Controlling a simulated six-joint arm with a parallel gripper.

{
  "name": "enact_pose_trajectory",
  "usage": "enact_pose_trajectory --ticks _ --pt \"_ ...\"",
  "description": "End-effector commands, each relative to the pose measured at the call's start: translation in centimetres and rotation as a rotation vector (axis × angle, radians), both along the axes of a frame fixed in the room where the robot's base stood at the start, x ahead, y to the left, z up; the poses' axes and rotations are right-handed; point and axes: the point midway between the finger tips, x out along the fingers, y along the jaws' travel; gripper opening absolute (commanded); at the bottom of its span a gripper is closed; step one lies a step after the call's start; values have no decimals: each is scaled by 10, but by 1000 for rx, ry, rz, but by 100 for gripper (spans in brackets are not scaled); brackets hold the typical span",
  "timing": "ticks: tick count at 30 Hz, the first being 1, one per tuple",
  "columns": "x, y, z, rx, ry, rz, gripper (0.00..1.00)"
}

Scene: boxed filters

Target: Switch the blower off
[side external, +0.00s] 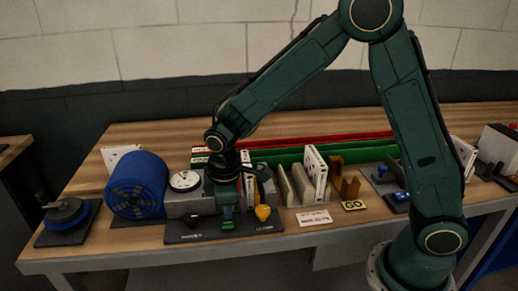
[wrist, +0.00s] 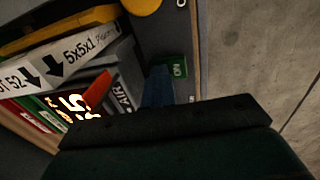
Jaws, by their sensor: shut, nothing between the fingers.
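The blower (side external: 138,186) is a blue ribbed cylinder with a round grille, at the left of the bench. A dark control plate (side external: 195,237) lies in front of the grey housing. It carries a green ON patch (side external: 227,225), also in the wrist view (wrist: 178,68). My gripper (side external: 226,197) points down over the plate, shut and empty, close above this patch. In the wrist view a narrow blue piece (wrist: 158,88) stands beside the ON patch. I cannot tell whether it is a switch lever or my fingertips. Contact is hidden.
A yellow knob (side external: 262,213) stands close right of my gripper. A round gauge (side external: 185,181) is behind left. White filter boxes (side external: 315,172) stand in a rack to the right. A blue-handled device (side external: 400,196) is farther right.

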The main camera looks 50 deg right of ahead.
Motion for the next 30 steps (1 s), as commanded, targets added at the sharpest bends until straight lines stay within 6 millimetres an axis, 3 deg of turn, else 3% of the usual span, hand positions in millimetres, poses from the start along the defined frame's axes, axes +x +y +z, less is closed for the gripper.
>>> enact_pose_trajectory --ticks 10,24,30 --pt "-14 12 -5 3 21 15 0" --pt "-16 12 -4 2 24 13 0" --pt "-15 13 5 4 18 11 0"
